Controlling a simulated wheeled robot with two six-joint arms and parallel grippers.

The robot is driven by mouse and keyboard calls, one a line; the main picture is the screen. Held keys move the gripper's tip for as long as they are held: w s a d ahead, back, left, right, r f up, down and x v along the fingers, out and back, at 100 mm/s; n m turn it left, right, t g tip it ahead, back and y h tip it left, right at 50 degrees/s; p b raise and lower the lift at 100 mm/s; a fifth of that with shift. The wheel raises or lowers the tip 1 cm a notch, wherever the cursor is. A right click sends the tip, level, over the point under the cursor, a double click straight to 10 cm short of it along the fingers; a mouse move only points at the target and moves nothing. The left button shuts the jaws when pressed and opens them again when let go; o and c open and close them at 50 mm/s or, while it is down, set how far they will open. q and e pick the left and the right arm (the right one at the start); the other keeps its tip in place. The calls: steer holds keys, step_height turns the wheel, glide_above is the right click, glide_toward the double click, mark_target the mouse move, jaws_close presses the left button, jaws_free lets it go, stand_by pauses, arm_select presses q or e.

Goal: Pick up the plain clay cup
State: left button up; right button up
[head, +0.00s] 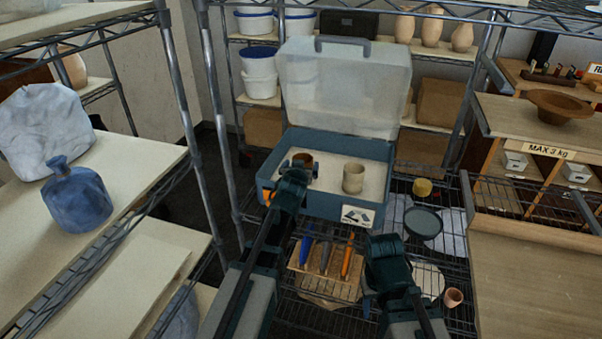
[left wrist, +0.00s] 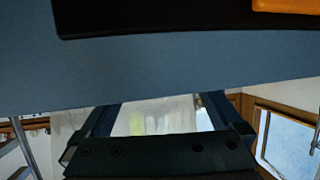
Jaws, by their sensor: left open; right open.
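Three cups show in the head view. I cannot tell for sure which is the plain clay one. My left gripper (head: 297,169) is open at the box's front left, overlapping the brown cup in the picture. In the left wrist view its jaws (left wrist: 160,118) hold nothing. My right gripper (head: 386,246) is open and empty, over the wire shelf below the box.
The blue box (head: 335,206) has its translucent lid (head: 345,85) raised. A wooden tool block (head: 322,288) with several tools stands before it. A dark round dish (head: 423,222) and a yellow sponge-like piece (head: 422,187) lie right. A blue bottle (head: 77,195) stands on the left shelf.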

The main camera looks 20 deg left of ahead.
arm_select(q)
steer(key=x, duration=0.3)
steer(key=shift+s, duration=0.2)
steer(key=shift+c, duration=0.3)
steer(key=c, duration=1.4)
step_height(320, 180, up, 10)
steer(key=p, duration=0.9)
steer(key=shift+p, duration=0.3)
